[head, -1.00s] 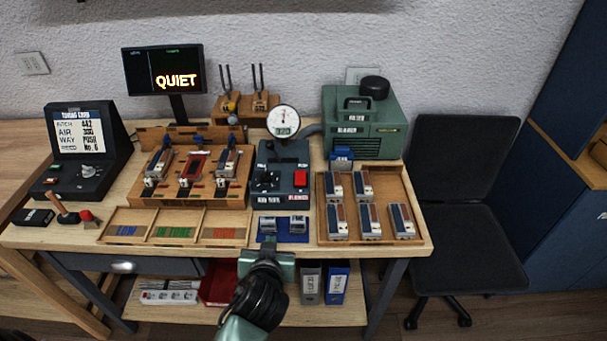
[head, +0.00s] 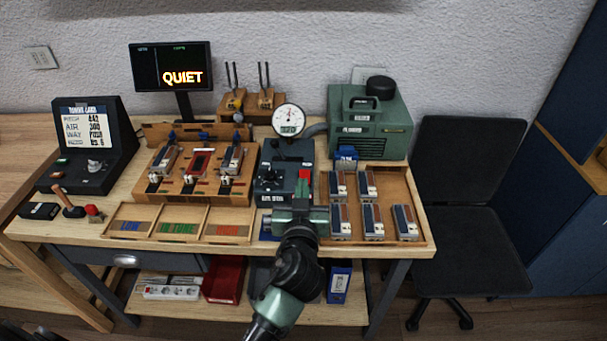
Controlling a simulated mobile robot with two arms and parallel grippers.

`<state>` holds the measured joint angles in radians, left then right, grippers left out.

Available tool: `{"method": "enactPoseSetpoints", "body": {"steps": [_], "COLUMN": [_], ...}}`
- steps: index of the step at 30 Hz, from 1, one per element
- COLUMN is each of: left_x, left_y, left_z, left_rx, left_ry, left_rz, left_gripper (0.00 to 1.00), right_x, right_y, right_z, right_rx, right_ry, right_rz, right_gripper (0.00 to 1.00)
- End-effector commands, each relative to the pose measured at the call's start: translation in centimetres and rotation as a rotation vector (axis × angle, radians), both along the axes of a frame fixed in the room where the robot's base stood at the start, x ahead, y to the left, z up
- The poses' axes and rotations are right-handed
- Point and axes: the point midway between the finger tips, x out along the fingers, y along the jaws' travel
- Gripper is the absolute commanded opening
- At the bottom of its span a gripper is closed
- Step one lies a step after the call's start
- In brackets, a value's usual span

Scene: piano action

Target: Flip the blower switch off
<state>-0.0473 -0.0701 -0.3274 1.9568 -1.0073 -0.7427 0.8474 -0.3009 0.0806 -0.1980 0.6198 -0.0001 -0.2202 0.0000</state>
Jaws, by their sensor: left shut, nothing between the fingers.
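The red blower switch (head: 305,174) is on the right side of the dark control box (head: 270,178) in the middle of the bench. My left gripper (head: 302,192) is shut and empty, at the front of the box just below the switch. Its fingertips are close to the switch; I cannot tell whether they touch it. The gripper hides the label under the switch and part of the blue mat in front. The green blower unit (head: 375,125) stands behind to the right. My right gripper is not in view.
A round gauge (head: 288,120) stands behind the box. A wooden rack (head: 190,190) with several small blocks is left of it; a wooden tray (head: 400,238) with more blocks is right. A screen (head: 170,68) reads QUIET. Shallow trays (head: 180,224) line the front edge.

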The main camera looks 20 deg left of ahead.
Motion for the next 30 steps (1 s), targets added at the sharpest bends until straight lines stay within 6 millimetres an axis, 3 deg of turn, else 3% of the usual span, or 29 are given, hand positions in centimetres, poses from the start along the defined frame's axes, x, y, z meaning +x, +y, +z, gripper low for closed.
{"method": "enactPoseSetpoints", "body": {"steps": [16,18,21,30], "left_x": [9.5,9.3,9.5,9.6], "left_y": [2.9,2.8,2.9,2.8], "left_z": [-1.1,-2.9,-4.0,-5.2], "left_rx": [0.003,0.003,0.003,0.000], "left_ry": [0.002,0.006,0.003,0.001], "left_rz": [0.002,0.002,0.001,0.001], "left_gripper": [0.00,0.00,0.00,0.00], "right_x": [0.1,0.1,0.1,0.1], "right_y": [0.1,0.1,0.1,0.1], "right_z": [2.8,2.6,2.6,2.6], "right_rx": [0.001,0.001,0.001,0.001], "right_ry": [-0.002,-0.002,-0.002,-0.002], "right_rz": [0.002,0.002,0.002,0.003], "right_gripper": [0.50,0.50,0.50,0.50]}}
